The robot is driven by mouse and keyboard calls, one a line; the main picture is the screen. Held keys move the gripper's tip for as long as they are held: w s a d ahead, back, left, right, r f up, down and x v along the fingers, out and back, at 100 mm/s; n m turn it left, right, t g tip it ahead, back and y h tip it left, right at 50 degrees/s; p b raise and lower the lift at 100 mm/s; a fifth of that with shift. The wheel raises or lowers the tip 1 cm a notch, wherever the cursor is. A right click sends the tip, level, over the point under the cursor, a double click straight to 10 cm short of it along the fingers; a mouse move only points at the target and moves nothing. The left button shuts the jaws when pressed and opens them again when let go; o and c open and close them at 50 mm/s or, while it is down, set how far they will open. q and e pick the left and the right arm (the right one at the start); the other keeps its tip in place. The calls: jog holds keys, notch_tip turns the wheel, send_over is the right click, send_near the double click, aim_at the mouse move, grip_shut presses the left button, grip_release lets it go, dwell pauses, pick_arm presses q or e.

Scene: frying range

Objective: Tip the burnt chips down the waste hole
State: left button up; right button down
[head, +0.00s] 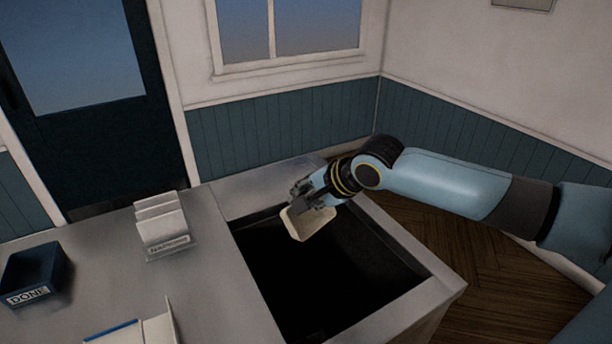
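My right gripper (314,192) comes in from the right and is shut on a small cream container (307,224). The container is held tilted over the far part of the dark waste hole (320,268), apart from its rim. No chips can be made out in the container or in the hole; the hole's inside is very dark. My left gripper is not in the head view.
A napkin holder (163,226) stands on the grey counter (105,263) left of the hole. A dark blue box marked DONE (35,272) is at the far left. A white thing with a blue edge (133,332) lies at the front. Wooden floor (470,260) shows at right.

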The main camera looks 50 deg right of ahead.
jog(key=shift+w+f+g, duration=0.1)
jog(key=shift+w+g, duration=0.7)
jog(key=shift+g, duration=0.3)
jog(key=g, duration=0.3)
jog(key=w+f+g, duration=0.1)
jog(key=g, duration=0.5)
jog(key=shift+w+f, duration=0.25)
jog(key=shift+w, duration=0.05)
